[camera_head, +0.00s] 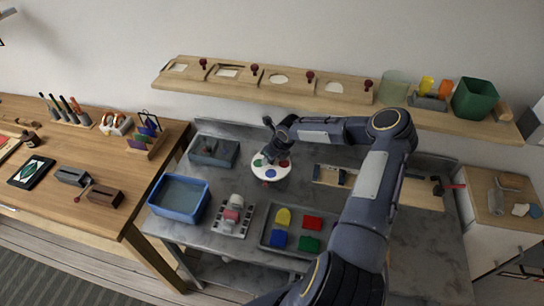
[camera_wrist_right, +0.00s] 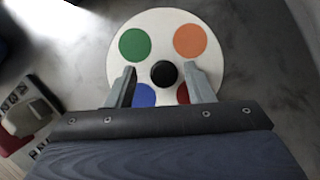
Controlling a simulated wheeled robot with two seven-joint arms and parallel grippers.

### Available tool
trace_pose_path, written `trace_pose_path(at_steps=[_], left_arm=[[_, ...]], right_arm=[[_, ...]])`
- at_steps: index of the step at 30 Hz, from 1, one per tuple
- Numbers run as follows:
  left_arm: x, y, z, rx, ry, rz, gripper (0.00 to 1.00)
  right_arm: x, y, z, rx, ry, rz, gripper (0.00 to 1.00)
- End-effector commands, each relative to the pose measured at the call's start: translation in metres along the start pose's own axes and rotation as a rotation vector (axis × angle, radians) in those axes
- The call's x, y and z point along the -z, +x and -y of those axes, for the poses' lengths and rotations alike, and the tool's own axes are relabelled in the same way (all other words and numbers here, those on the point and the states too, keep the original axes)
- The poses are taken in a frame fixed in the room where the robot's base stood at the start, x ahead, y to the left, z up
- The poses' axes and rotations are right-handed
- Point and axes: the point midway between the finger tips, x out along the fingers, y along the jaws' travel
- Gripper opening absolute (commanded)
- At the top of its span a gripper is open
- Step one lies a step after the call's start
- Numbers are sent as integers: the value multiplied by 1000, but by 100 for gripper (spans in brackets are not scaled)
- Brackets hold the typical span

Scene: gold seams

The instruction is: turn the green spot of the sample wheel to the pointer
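The sample wheel (camera_head: 277,177) is a white disc on the grey table. The right wrist view shows the wheel (camera_wrist_right: 163,22) with a green spot (camera_wrist_right: 134,44) upper left, an orange spot (camera_wrist_right: 189,40) upper right, a blue spot (camera_wrist_right: 144,95) lower left and a red spot (camera_wrist_right: 183,94) lower right, the lower two partly hidden. A black knob (camera_wrist_right: 164,74) stands at its centre. My right gripper (camera_wrist_right: 160,72) is open, one finger on each side of the knob with gaps. I cannot make out the pointer for sure; a small dark red piece (camera_head: 266,184) sits at the wheel's front edge.
A blue bin (camera_head: 180,198), a grey rack with a pink-and-white item (camera_head: 232,214) and a tray of coloured blocks (camera_head: 268,240) stand in front of the wheel. A grey box (camera_head: 214,152) is to its left. A wooden shelf (camera_head: 250,88) runs behind.

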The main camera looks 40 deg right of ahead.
Motion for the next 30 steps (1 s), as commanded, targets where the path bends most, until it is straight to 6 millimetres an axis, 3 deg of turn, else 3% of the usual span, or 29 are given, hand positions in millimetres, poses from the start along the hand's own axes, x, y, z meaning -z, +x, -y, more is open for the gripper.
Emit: trace_pose_path(at_steps=[11,21,30], left_arm=[[-4,8,4,0,0,0,36],[-12,24,11,0,0,0,36],[-10,21,10,0,0,0,36]], right_arm=[[2,-12,1,2,0,2,48],[72,-40,2,4,2,-3,48],[107,-57,2,2,0,1,48]])
